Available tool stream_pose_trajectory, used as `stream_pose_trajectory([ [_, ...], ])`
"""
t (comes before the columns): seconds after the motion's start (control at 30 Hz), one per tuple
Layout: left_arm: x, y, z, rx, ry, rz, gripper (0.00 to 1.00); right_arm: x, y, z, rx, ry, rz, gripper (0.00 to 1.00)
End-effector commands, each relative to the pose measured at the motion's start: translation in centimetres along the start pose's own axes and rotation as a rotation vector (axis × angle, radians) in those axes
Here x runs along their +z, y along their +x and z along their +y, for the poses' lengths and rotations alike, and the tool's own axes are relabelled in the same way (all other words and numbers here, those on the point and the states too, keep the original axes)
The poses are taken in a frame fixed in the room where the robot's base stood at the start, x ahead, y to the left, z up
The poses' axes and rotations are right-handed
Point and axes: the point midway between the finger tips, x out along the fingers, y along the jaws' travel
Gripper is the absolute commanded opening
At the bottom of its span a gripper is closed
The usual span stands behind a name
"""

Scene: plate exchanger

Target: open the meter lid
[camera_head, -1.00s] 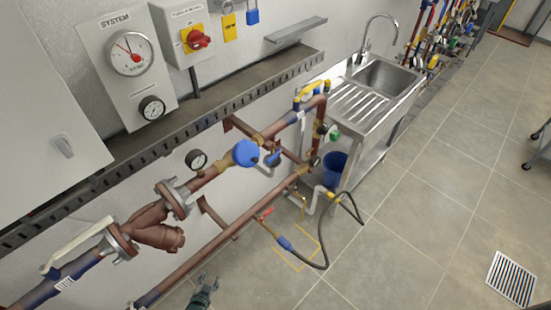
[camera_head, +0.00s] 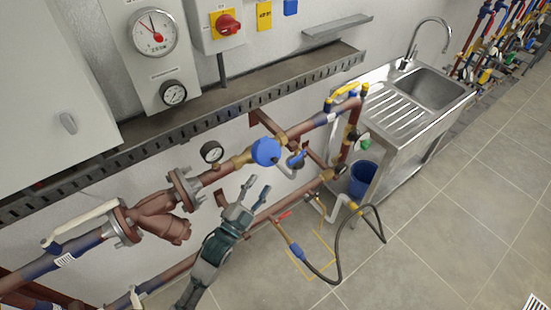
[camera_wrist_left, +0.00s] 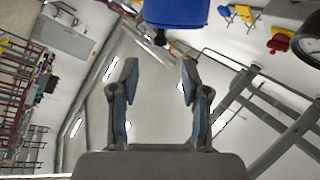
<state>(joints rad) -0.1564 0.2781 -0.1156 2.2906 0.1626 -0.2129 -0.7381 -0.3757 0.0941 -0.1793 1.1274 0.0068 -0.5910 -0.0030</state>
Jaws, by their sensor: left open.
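The meter is a round fitting with a blue lid (camera_head: 266,152) on the upper copper-brown pipe, and its lid looks shut. The blue lid also shows at the top of the left wrist view (camera_wrist_left: 176,12), ahead of the fingers. My left gripper (camera_head: 252,194) is below and slightly left of the meter in the head view, with its fingers apart, empty and not touching the lid. Its two open fingers (camera_wrist_left: 157,85) also show in the left wrist view. My right gripper is in neither view.
A small black gauge (camera_head: 212,152) stands left of the meter. The lower pipe (camera_head: 290,202) runs near my gripper. A metal tray shelf (camera_head: 220,110) is above, and a sink (camera_head: 430,88) stands at right.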

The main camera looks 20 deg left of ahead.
Motion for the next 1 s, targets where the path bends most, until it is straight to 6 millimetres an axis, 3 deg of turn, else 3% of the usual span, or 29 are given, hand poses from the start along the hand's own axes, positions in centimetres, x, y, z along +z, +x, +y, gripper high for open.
stream_pose_trajectory([
  [0.2, 0.1, 5.3, -0.2, -0.002, -0.004, 0.0, 0.46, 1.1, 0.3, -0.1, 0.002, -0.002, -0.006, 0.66],
  [0.4, 0.2, 8.5, -0.2, -0.002, -0.006, -0.001, 0.46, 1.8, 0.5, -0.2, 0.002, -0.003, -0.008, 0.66],
  [0.6, 0.2, 9.8, -0.1, 0.001, -0.003, -0.002, 0.46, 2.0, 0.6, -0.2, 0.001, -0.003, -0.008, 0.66],
  [0.87, 0.2, 9.9, 0.0, 0.001, -0.003, -0.002, 0.46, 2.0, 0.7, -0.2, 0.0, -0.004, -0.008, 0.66],
  [1.0, 0.2, 9.9, 0.0, 0.001, -0.003, -0.002, 0.14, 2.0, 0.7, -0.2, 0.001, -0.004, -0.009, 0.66],
])
